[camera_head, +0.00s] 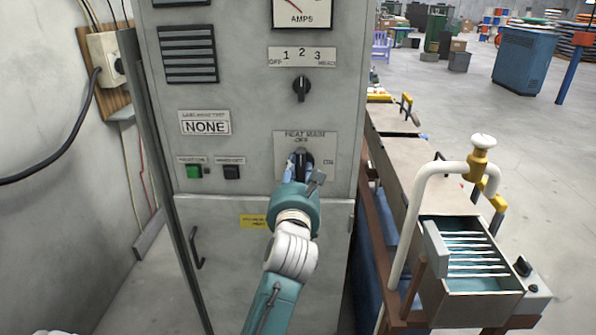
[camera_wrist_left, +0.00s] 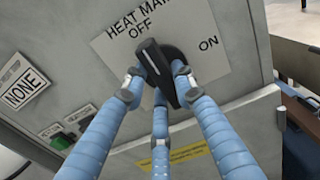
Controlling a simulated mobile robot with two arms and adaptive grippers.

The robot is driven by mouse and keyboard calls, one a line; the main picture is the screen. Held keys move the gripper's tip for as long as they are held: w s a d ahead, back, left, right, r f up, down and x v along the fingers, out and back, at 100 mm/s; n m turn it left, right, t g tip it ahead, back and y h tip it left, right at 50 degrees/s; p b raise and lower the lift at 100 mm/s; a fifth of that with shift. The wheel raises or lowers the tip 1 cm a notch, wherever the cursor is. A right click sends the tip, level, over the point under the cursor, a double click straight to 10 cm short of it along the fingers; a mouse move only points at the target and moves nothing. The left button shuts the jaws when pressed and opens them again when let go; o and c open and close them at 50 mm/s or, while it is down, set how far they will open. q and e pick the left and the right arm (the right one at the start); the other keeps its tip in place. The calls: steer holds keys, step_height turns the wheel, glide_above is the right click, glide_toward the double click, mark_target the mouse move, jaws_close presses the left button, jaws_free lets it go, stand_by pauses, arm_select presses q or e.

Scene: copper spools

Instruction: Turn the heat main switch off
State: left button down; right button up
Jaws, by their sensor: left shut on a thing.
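The heat main switch is a black rotary knob (camera_head: 303,156) on a plate (camera_head: 318,141) on the grey cabinet's front. The plate is marked OFF above and ON at the right. In the left wrist view the knob (camera_wrist_left: 151,56) has its long handle's upper end just below the word OFF. My left gripper (camera_head: 300,166) is at the knob, and its blue fingers (camera_wrist_left: 157,84) are closed around the handle from both sides, with a third finger below. The fingers hide part of the knob's lower half. My right gripper is in neither view.
Above is a smaller selector knob (camera_head: 301,88) marked OFF, 1, 2, 3. A green button (camera_head: 194,172) and a black button (camera_head: 232,172) sit left of my gripper. A workbench with a slotted blue tray (camera_head: 464,290) and a white pipe (camera_head: 412,225) stands close at the right.

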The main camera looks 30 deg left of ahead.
arm_select(q)
steer(key=c, duration=1.4)
jaws_free()
steer(key=v, duration=1.2)
steer(key=shift+s, duration=0.1)
